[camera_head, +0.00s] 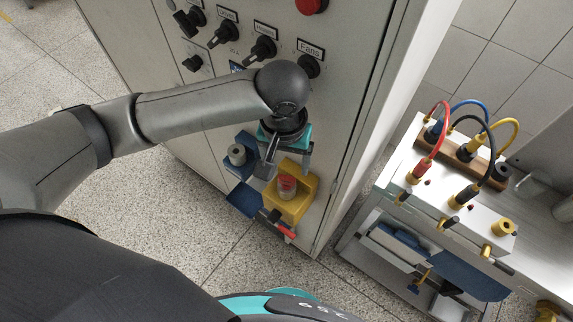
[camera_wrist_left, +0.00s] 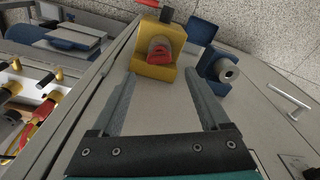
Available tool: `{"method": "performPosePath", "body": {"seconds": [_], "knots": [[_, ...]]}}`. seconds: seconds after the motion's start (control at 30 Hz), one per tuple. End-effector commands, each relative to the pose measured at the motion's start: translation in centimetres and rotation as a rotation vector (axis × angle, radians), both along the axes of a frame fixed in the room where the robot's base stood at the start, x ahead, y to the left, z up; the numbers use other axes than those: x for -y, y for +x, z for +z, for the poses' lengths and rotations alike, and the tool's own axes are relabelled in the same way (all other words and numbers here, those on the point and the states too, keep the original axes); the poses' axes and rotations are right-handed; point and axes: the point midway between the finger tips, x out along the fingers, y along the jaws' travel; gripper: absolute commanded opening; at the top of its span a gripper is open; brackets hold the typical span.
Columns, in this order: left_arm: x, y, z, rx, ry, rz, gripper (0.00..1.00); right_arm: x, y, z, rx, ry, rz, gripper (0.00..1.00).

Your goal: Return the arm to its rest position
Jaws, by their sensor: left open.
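My left arm (camera_head: 190,110) reaches in from the left across the front of a grey cabinet (camera_head: 350,120). My left gripper (camera_head: 272,165) is at its lower front, pointing down, partly hidden by my own wrist. In the left wrist view the two fingers of my left gripper (camera_wrist_left: 170,100) are spread apart with nothing between them. A yellow holder (camera_wrist_left: 158,55) with a red-topped part (camera_wrist_left: 160,48) lies just beyond the fingertips. The yellow holder (camera_head: 293,202) also shows in the head view, below the gripper. My right gripper is not in view.
A blue holder (camera_head: 240,160) with a grey roll sits left of the yellow one. Black knobs (camera_head: 262,48) and a red button (camera_head: 311,5) stick out of the cabinet above my wrist. A bench (camera_head: 450,215) with coloured cables stands at right. Speckled floor (camera_head: 175,230) is clear below.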

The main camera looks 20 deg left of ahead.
Motion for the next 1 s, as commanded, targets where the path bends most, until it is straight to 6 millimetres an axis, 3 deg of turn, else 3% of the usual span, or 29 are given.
{"method": "performPosePath", "body": {"seconds": [0.17,0.73,0.87,1.0], "knots": [[0.0,-0.1,1.1,0.0,0.0,0.0,0.79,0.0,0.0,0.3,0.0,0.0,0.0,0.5],[0.2,-0.2,1.0,-0.001,-0.005,-0.007,0.79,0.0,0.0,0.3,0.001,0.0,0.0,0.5],[1.4,-0.8,0.7,0.008,-0.042,-0.049,0.79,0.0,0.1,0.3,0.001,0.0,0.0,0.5],[3.8,-1.9,0.3,0.04,-0.124,-0.138,0.79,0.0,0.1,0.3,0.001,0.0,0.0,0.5]]}}
